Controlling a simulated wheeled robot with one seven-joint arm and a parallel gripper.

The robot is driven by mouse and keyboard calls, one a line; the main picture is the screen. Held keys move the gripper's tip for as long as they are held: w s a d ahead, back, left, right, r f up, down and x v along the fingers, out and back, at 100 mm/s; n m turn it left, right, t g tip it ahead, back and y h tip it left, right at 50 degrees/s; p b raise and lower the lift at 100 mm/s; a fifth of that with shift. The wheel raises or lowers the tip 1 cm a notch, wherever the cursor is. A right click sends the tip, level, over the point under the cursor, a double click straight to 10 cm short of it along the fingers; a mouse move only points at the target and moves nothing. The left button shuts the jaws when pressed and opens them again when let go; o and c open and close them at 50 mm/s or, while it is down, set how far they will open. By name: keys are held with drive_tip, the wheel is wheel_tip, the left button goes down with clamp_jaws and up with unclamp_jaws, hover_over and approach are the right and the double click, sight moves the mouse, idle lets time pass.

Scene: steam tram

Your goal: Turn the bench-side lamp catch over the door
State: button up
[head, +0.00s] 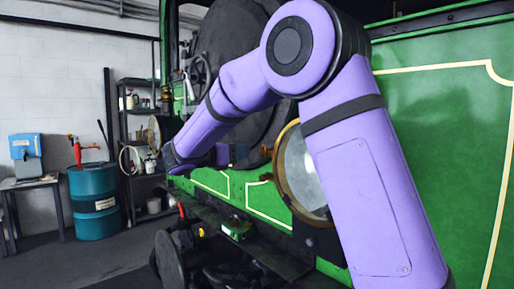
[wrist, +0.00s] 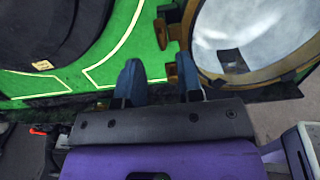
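A large round lamp with a brass rim and glass door (head: 302,172) is on the green tram front, partly behind my arm. It also shows at the right of the wrist view (wrist: 255,38). Two small brass catch-like pieces stand at its left edge: an upper one (wrist: 161,33) and a lower one (wrist: 173,71). They also show in the head view as an upper piece (head: 266,152) and a lower piece (head: 267,177). My gripper (wrist: 158,68) is open, its blue fingers apart. The lower piece appears near the right fingertip; contact is unclear.
A bench with a blue machine (head: 25,150), a teal drum (head: 96,203) and a dark shelf rack (head: 138,110) stand at the left. A large dark round boiler door (head: 230,50) is behind my arm. A dark ledge with a small green box (head: 236,228) runs below.

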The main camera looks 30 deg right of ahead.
sight(264, 147)
drive_tip(key=d, duration=0.2)
drive_tip(key=w+d, duration=0.1)
drive_tip(key=d, duration=0.4)
drive_tip(key=shift+w, duration=0.15)
clamp_jaws()
